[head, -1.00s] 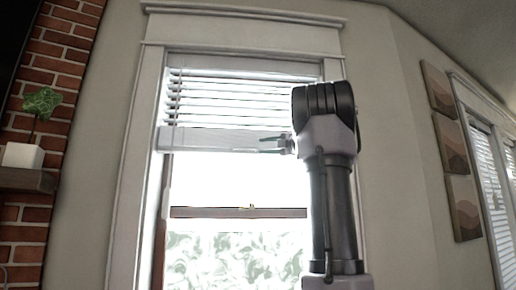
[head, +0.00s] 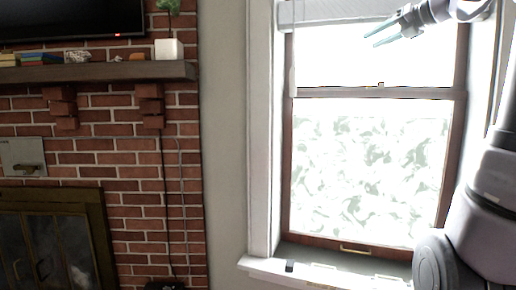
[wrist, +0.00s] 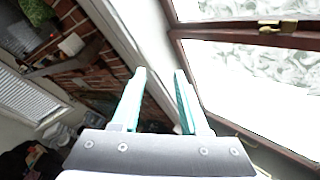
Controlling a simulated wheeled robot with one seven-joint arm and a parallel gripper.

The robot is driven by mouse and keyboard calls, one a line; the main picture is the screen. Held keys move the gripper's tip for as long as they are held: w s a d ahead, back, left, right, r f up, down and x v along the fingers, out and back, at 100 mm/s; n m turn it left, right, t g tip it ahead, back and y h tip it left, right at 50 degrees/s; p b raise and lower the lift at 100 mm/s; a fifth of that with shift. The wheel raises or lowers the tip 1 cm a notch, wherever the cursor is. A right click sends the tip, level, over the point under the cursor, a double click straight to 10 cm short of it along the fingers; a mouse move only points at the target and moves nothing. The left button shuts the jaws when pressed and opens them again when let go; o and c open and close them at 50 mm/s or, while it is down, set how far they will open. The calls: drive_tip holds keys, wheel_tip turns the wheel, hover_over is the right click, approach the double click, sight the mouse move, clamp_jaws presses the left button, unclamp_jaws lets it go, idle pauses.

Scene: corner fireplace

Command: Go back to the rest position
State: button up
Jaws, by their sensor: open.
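My gripper (head: 384,36) is at the upper right in the head view, in front of the bright window (head: 370,170). Its two teal fingers point left and are spread apart with nothing between them. In the wrist view my gripper (wrist: 158,75) shows the same two fingers apart and empty, with the window frame to their right and the brick wall behind to the left.
A brick fireplace (head: 50,235) with a wooden mantel (head: 100,72) stands at the left. A potted plant (head: 169,48) and small items sit on the mantel under a dark screen (head: 70,18). A small dark object (head: 290,266) is on the window sill (head: 260,266).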

drive_tip(key=s+a+f+n+g+h, duration=0.2)
drive_tip(key=s+a+f+n, duration=0.1)
drive_tip(key=s+f+n, duration=0.4)
drive_tip(key=s+a+f+n+g+h, duration=0.2)
drive_tip(key=s+a+f+n, duration=0.2)
drive_tip(key=s+f+n, duration=0.3)
drive_tip(key=s+a+f+n+g+h, duration=0.2)
drive_tip(key=s+a+f+n, duration=0.2)
drive_tip(key=s+f+n, duration=0.4)
wheel_tip(320, 180, down, 6)
drive_tip(key=n, duration=1)
drive_tip(key=shift+o, duration=0.3)
drive_tip(key=shift+s+a+r, duration=0.1)
